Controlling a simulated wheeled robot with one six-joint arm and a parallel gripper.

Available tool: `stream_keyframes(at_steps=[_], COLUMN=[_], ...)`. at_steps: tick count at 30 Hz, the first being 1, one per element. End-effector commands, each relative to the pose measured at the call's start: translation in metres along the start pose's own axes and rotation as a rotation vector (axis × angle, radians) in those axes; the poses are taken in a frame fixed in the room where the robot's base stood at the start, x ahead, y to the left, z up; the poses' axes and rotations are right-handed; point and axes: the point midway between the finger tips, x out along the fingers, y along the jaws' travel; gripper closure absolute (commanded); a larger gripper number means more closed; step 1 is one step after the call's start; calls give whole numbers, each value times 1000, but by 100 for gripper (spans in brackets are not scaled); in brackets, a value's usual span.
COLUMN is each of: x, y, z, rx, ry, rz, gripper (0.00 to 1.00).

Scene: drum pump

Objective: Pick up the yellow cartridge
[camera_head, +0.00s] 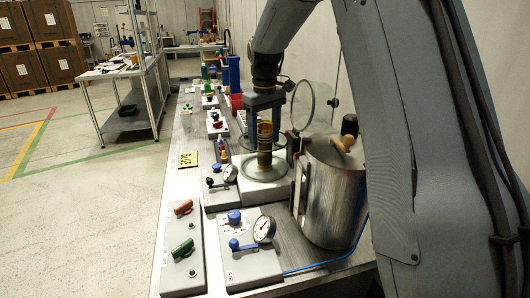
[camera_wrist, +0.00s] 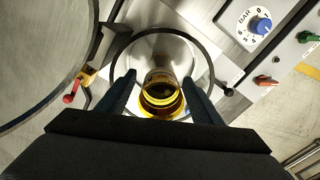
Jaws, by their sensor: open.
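The yellow cartridge (camera_head: 264,160) is an amber-yellow cylinder with dark bands, standing upright over a round, clear-rimmed dish (camera_head: 288,169). In the wrist view the cartridge (camera_wrist: 162,98) shows from above, with a bright yellow rim and a dark middle. My gripper (camera_head: 265,127) points down from above, with one finger on each side of the cartridge's upper part. In the wrist view my gripper (camera_wrist: 160,82) is open, with visible gaps between the fingers and the cartridge. The cartridge's lower end is hard to make out.
A gauge panel (camera_head: 247,262) and a panel with red and green handles (camera_head: 182,247) lie nearer. A small yellow plate (camera_head: 188,159) lies at the left edge.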

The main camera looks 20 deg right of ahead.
Motion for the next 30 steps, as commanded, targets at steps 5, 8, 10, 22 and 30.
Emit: stream_keyframes(at_steps=[5,8,10,22,30], x=[25,34,36,37,36], y=[-1,-1,-1,0,0], z=[0,0,0,0,0], rx=[0,0,0,0,0], ry=[-3,-2,-1,-1,0], rz=[-1,-1,-1,0,0], gripper=[40,40,40,74,90])
